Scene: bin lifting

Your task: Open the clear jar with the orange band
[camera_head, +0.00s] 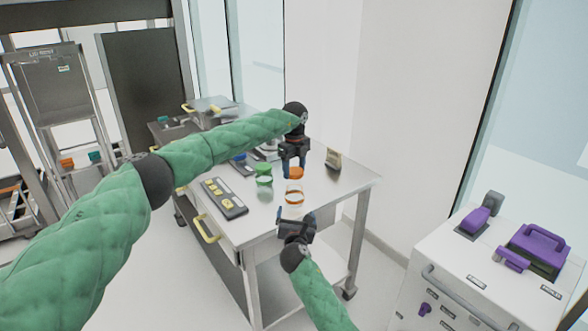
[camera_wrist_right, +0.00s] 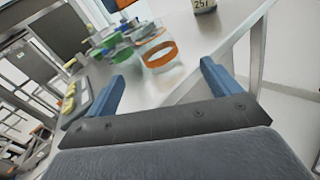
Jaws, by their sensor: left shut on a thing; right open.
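The clear jar with the orange band (camera_head: 295,199) stands upright near the table's right front part. It also shows in the right wrist view (camera_wrist_right: 158,53). An orange lid (camera_head: 296,173) is in my left gripper (camera_head: 294,165), which points down above the jar. The lid looks apart from the jar's rim. The lid's lower part shows at the top edge of the right wrist view (camera_wrist_right: 122,3). My right gripper (camera_head: 296,219) is open and empty on the near side of the jar. In the right wrist view its two blue fingers (camera_wrist_right: 162,75) point toward the jar, apart from it.
The steel table (camera_head: 335,190) holds a green-banded jar (camera_head: 264,182) left of the orange one, a dark tray with yellow pieces (camera_head: 224,198) and a labelled container (camera_head: 333,160) behind. A white cabinet with purple devices (camera_head: 537,247) stands at right. The table's right side is mostly clear.

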